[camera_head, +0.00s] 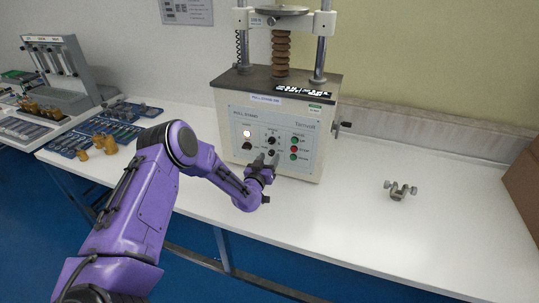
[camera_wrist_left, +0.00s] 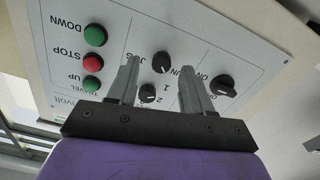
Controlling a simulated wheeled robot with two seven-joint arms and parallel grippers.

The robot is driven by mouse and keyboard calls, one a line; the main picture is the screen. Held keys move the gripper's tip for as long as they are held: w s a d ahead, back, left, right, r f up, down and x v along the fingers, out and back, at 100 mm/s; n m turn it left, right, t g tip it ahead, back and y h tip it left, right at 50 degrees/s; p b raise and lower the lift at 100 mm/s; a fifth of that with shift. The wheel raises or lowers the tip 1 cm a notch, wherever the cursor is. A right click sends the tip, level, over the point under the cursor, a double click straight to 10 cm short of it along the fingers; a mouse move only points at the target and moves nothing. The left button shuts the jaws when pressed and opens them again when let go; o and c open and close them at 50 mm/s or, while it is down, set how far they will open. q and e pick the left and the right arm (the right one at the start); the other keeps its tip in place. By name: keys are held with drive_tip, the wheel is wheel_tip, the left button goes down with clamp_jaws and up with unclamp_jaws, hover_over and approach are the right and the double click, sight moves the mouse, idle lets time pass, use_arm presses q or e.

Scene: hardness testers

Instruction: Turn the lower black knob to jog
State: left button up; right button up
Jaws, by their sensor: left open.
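The lower black knob (camera_wrist_left: 160,61), by the JOG and RUN labels, shows in the left wrist view between my left fingertips. It also shows on the tester's front panel in the head view (camera_head: 271,153). My left gripper (camera_head: 265,159) is open in front of the panel, with one finger on each side of that knob in the left wrist view (camera_wrist_left: 158,66). I cannot tell if the fingers touch it. The other middle knob (camera_wrist_left: 148,93), marked 1 and 2, shows nearer the gripper's base; it is the upper one in the head view (camera_head: 272,140). My right gripper is not in view.
An ON/OFF knob (camera_wrist_left: 222,85) is beside one finger. Green DOWN (camera_wrist_left: 95,34), red STOP (camera_wrist_left: 92,62) and green UP (camera_wrist_left: 91,84) buttons are on the other side. A metal clamp part (camera_head: 399,190) lies at right on the white table (camera_head: 350,225).

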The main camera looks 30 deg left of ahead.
use_arm(q)
drive_tip(key=shift+w+a, duration=0.15)
drive_tip(key=shift+w, duration=0.5)
drive_tip(key=shift+w+a, duration=0.15)
drive_tip(key=shift+w, duration=0.1)
clamp_jaws()
